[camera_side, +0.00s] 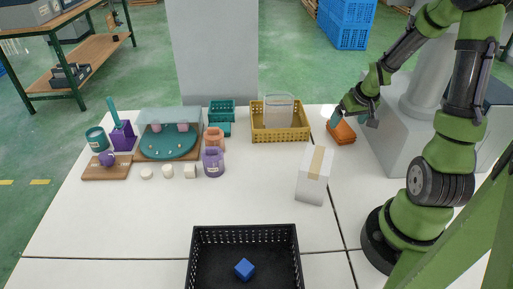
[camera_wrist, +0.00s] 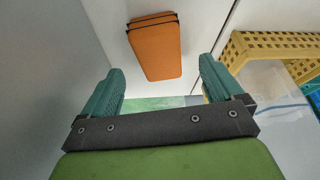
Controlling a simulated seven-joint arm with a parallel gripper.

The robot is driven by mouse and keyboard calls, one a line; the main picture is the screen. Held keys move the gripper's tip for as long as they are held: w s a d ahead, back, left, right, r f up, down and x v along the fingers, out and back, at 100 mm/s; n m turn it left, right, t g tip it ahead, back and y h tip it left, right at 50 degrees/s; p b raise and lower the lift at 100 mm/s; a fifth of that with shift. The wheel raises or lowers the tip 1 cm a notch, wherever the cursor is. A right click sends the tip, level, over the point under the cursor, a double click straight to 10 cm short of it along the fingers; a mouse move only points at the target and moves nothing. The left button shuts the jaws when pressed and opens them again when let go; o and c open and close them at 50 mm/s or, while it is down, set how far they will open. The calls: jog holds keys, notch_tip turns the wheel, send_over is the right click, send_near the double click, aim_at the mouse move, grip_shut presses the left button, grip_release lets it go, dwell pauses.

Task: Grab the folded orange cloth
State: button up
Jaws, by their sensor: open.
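The folded orange cloth (camera_side: 341,132) lies on the white table at the back right, beside the yellow crate. In the wrist view the orange cloth (camera_wrist: 155,48) shows as a flat rectangular stack with dark edges at one end. My gripper (camera_side: 345,109) is just above the cloth in the side view. In the wrist view my gripper (camera_wrist: 160,82) has its two teal fingers wide apart with nothing between them, and the cloth lies ahead of the fingertips. Whether a finger touches the cloth cannot be told.
A yellow crate (camera_side: 262,136) holding a clear container stands left of the cloth. A white box with a tan strip (camera_side: 315,176) stands in front. A black crate (camera_side: 197,245) with a blue cube (camera_side: 244,268) is at the front. The table's left front is clear.

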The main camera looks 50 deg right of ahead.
aim_at(342, 127)
jog(key=shift+x, duration=3.1)
jog(key=shift+w+d, duration=0.15)
jog(key=shift+w, duration=0.05)
jog(key=shift+c, duration=0.4)
jog(key=c, duration=1)
